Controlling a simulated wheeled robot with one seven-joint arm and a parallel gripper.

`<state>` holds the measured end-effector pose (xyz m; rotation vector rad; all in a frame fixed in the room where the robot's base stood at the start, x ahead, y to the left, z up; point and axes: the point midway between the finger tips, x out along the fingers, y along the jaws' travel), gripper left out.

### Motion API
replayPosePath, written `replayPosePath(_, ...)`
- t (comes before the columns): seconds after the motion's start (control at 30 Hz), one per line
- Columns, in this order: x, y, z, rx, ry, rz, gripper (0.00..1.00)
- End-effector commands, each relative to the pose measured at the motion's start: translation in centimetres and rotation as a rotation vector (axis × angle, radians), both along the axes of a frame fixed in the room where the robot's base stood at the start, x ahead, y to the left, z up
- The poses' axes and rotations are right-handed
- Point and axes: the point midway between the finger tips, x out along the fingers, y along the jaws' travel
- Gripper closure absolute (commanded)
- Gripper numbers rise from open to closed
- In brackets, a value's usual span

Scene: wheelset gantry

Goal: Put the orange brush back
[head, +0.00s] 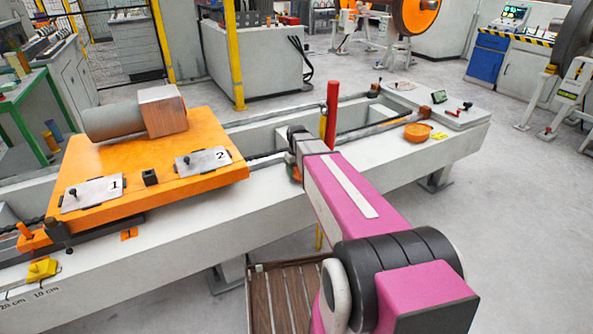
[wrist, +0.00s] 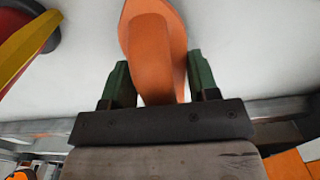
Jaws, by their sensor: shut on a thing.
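The orange brush (wrist: 155,45) is between the two green fingers of my gripper (wrist: 160,88) in the wrist view. Its wide, rounded end points away from the gripper, and its lower part is hidden behind the dark gripper body. In the head view my gripper (head: 294,168) is over the near side of the pale bench frame, just left of the red and yellow post. My own pink arm hides most of it there, and the brush cannot be made out clearly.
The red post (head: 332,100) stands close to my gripper. An orange round object (head: 418,131) lies on the bench (head: 455,125) to the right, beside a yellow tag (head: 439,136). An orange plate (head: 130,150) with numbered panels fills the left. A slatted wooden platform (head: 290,290) is below.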

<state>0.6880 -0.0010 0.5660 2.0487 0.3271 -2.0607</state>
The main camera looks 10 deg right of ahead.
Motion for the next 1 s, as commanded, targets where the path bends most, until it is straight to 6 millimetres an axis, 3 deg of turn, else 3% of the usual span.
replayPosePath(0.03,0.0,0.0,0.0,0.000,0.000,0.000,0.36)
replayPosePath(0.1,0.0,0.0,0.0,0.000,0.000,0.000,0.20)
replayPosePath(0.47,0.0,0.0,0.4,0.000,-0.001,0.000,0.20)
replayPosePath(0.67,0.0,0.0,2.9,0.000,-0.002,0.000,0.20)
replayPosePath(1.0,0.1,0.0,8.9,0.000,-0.002,0.000,0.20)
